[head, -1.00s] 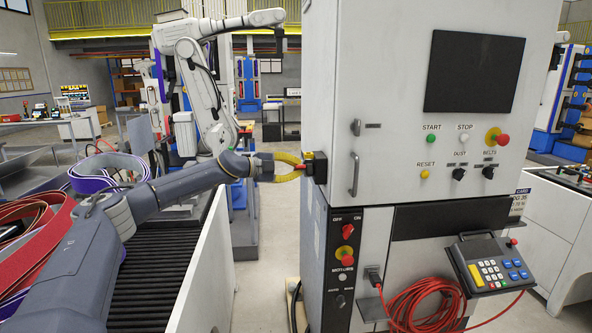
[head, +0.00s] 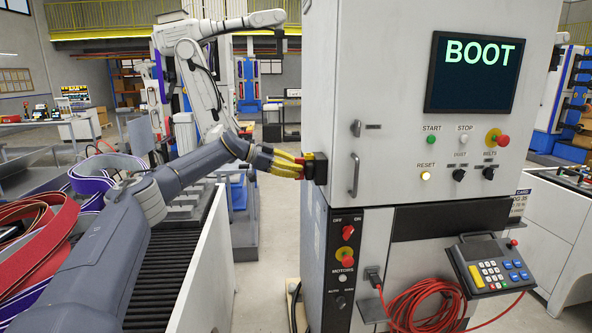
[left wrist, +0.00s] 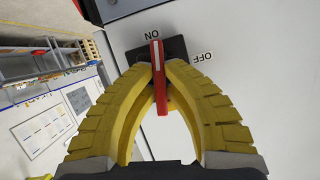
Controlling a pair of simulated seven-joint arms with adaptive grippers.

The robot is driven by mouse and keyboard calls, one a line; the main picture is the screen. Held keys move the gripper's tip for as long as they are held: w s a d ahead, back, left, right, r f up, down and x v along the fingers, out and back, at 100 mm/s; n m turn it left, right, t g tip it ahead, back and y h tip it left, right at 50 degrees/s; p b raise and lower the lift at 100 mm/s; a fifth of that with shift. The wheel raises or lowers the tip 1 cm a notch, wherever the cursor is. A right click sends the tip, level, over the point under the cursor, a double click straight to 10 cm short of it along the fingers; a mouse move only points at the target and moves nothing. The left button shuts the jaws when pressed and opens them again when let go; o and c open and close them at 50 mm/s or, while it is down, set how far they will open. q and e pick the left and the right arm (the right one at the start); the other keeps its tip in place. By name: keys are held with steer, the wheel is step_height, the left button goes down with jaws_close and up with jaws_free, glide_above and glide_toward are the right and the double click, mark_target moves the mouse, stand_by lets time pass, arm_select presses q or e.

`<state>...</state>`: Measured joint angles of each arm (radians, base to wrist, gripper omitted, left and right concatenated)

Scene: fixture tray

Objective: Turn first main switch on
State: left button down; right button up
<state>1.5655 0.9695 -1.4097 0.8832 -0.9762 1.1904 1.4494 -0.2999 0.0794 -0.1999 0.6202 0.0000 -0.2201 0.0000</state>
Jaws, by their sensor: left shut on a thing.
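The main switch is a black box (head: 319,168) on the left side of the white cabinet (head: 340,75). In the left wrist view its red handle (left wrist: 158,85) with a white stripe stands on a dark plate (left wrist: 177,48), in line with the ON label; the OFF label is to the right. My left gripper (head: 300,166) has its yellow fingers shut on the red handle, and they also show in the left wrist view (left wrist: 159,73). The screen (head: 473,75) reads BOOT in green. My right gripper is not in view.
The cabinet front has buttons, knobs and a door handle (head: 355,174). A keypad (head: 490,265) and coiled red cable (head: 422,307) sit at lower right. A roller conveyor (head: 165,265) runs under my left arm. Open floor shows behind the gripper.

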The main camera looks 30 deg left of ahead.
arm_select(q)
steer(key=shift+n+g+h, duration=0.4)
steer(key=shift+n, duration=0.3)
stand_by(0.3)
steer(key=c, duration=1.5)
jaws_free()
steer(key=shift+w, duration=0.1)
steer(key=shift+o, duration=0.2)
steer(key=v, duration=1.2)
steer(key=shift+r, duration=0.1)
